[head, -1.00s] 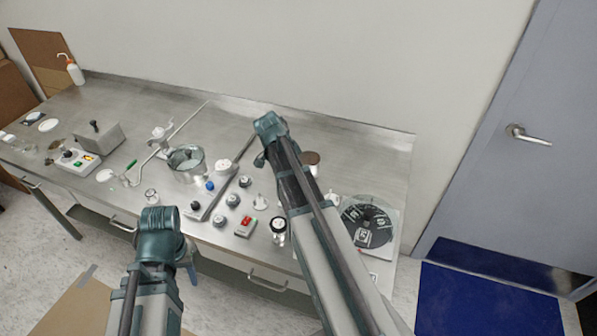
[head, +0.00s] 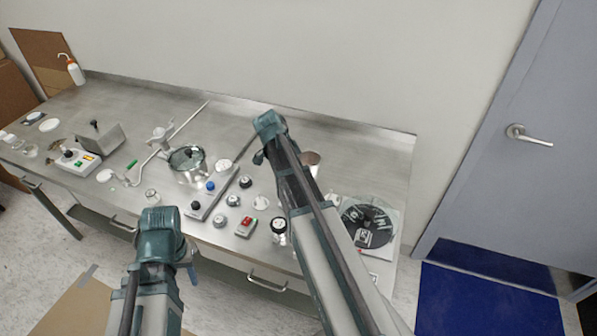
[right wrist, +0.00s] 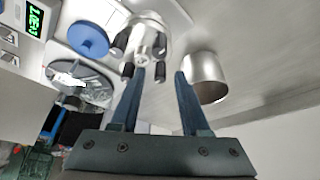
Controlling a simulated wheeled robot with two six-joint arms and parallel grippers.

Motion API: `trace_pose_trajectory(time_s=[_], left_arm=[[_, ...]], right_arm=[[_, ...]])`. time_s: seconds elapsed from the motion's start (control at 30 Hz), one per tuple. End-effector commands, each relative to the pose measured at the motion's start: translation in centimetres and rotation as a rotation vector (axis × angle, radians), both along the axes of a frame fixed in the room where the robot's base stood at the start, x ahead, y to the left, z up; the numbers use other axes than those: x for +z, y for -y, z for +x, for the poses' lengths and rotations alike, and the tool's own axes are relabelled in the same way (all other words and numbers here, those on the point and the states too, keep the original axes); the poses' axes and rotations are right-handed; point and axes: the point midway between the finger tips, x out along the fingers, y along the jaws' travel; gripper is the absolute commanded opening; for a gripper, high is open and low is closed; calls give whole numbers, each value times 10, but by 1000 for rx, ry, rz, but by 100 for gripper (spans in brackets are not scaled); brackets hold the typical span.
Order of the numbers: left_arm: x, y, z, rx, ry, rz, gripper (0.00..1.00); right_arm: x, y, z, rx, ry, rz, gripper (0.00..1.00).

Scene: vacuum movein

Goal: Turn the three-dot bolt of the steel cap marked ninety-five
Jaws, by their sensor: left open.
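In the right wrist view a steel cap (right wrist: 150,28) with several black-handled bolts stands just beyond my right gripper (right wrist: 160,72). The gripper's two fingers are apart with nothing between them; the left fingertip is close below a bolt's round end (right wrist: 141,60). I cannot tell whether they touch. No dots or number can be read on the cap. In the head view my right forearm hides this area. My left gripper (head: 190,262) is open, mostly hidden behind its own wrist, low at the table's front edge.
An open steel cup (head: 311,160) stands behind my right arm, and beside the right fingers in the wrist view (right wrist: 205,78). A disc device (head: 368,222) is at the right end of the steel table (head: 345,145). A lidded pot (head: 187,165) and several knobs stand left of my right arm.

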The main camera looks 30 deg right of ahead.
Motion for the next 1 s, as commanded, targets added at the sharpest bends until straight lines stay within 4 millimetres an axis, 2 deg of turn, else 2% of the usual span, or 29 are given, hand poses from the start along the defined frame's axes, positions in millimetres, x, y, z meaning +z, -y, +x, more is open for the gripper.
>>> trace_pose_trajectory(time_s=[0.33, 0.53, 0.77, 1.0], left_arm=[[1, 0, 0, 0, 0, 0, 50], [11, 0, 0, 0, 0, 0, 50], [38, 0, 0, -1, 0, 0, 50], [75, 0, 0, -2, 0, 0, 50]], right_arm=[[1, 0, 0, 0, 1, -1, 48], [11, -3, 1, 1, 0, -1, 48], [38, -12, 3, 2, 0, -1, 48], [75, -27, 6, 3, 1, -1, 48]])
